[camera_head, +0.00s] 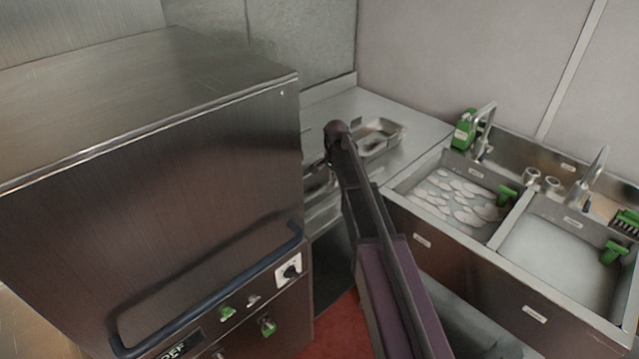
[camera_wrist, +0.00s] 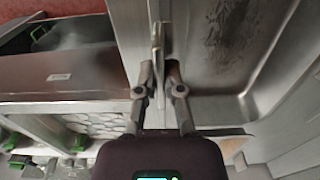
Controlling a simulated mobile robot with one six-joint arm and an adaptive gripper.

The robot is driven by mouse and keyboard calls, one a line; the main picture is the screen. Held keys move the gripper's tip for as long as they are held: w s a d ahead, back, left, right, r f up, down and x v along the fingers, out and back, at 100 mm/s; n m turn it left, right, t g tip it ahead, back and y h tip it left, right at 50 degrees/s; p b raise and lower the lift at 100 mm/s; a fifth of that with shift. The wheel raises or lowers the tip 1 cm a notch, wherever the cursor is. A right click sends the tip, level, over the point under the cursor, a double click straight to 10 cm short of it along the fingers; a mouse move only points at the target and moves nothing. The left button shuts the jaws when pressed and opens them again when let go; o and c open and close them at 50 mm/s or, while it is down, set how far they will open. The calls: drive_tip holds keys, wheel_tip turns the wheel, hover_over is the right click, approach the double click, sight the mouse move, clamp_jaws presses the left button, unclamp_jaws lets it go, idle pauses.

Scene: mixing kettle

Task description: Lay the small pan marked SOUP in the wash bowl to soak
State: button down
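A shallow steel pan with a dark soiled bottom (camera_head: 386,149) stands on the back counter. Another steel pan (camera_head: 318,184) lies nearer, partly hidden by the kettle and my arm. I cannot read a SOUP mark on either. My gripper (camera_head: 329,162) is down at the nearer pan. In the wrist view my gripper (camera_wrist: 159,72) has its fingers on either side of a thin upright metal edge (camera_wrist: 157,42), beside a stained pan (camera_wrist: 232,50); whether they touch it I cannot tell. The left sink basin, with foamy water (camera_head: 462,199), appears to be the wash bowl.
The large steel kettle housing (camera_head: 150,190) with its bar handle stands close left of my arm. The right basin (camera_head: 560,250) holds no foam. Taps (camera_head: 484,130), a green bottle (camera_head: 463,130) and a green brush (camera_head: 627,222) line the sink's back. Some counter (camera_head: 345,108) is bare.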

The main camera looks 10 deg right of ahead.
wheel_tip(320, 180, up, 12)
drive_tip(key=p, duration=1.2)
idle(0.5)
drive_tip(key=shift+f, duration=0.1)
drive_tip(key=shift+f+b, duration=0.6)
drive_tip(key=shift+b, duration=0.1)
drive_tip(key=shift+d, duration=0.1)
